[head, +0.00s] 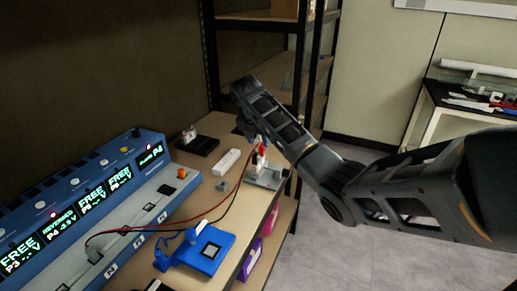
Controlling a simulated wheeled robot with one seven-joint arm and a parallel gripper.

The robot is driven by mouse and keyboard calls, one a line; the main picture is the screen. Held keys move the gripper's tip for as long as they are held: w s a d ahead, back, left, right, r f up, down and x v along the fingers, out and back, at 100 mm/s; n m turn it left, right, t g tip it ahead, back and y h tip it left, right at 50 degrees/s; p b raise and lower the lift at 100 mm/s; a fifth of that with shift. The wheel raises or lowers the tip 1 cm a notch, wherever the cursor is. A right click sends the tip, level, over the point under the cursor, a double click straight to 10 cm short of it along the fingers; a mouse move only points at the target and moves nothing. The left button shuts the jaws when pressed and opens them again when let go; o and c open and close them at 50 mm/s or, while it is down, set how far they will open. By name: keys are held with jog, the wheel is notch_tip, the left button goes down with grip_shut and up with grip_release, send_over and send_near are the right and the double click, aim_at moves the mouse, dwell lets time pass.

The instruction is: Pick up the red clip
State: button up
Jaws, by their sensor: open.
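The red clip (262,150) is a small red spot at the upper end of the red wire, above a small metal stand (266,174) on the bench. Something small and white is beside it; I cannot tell how they join. My gripper (248,134) hangs at the end of my dark arm, just above and left of the clip in the picture. It is open. Its fingers are small and dark here, and I cannot tell whether they touch the clip.
A blue power supply (85,205) with lit displays stands on the bench (190,212). Red and black wires run from it toward the stand. A blue device (200,247), a white power strip (227,162) and a black box (197,145) stand nearby. A shelf rack (300,60) rises behind.

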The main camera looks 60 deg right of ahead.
aim_at(261, 147)
jog(key=shift+p+x, duration=0.35)
jog(key=shift+x, duration=2.75)
jog(key=shift+d, duration=0.2)
jog(key=shift+r, duration=0.1)
grip_shut()
